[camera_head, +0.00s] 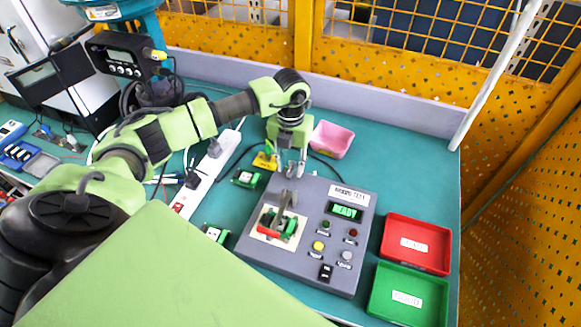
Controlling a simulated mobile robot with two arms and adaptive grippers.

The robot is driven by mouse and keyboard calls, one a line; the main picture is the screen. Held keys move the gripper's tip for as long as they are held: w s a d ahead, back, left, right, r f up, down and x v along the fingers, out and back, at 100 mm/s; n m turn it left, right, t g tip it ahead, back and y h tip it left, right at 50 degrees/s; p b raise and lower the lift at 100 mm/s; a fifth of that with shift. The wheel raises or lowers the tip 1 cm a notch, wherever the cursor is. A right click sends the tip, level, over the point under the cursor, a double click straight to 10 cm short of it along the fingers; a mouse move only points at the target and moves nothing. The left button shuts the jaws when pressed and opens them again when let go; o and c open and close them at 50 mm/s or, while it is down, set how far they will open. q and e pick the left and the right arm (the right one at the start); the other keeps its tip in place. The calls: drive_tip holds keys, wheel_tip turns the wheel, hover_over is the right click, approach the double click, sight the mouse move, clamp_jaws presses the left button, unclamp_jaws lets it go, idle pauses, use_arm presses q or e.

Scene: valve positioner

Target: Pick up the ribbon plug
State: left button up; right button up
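My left gripper (290,167) points down just behind the grey test box (306,275). Its two grey fingers stand apart, and I see nothing held between them. A small yellow piece (266,160) lies on the teal table just left of the fingers, near a black cable. It may be the ribbon plug, but it is too small to tell. A small green board (246,178) lies in front of it. My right gripper is not in view.
The test box has a clamp with a red handle (268,231), buttons and a green display (345,211). A red tray (416,244) and green tray (408,295) are at right. A pink bin (332,139) stands behind. A white power strip (207,172) lies left.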

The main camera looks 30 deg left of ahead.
use_arm(q)
drive_tip(key=shift+f, duration=0.1)
drive_tip(key=c, duration=0.8)
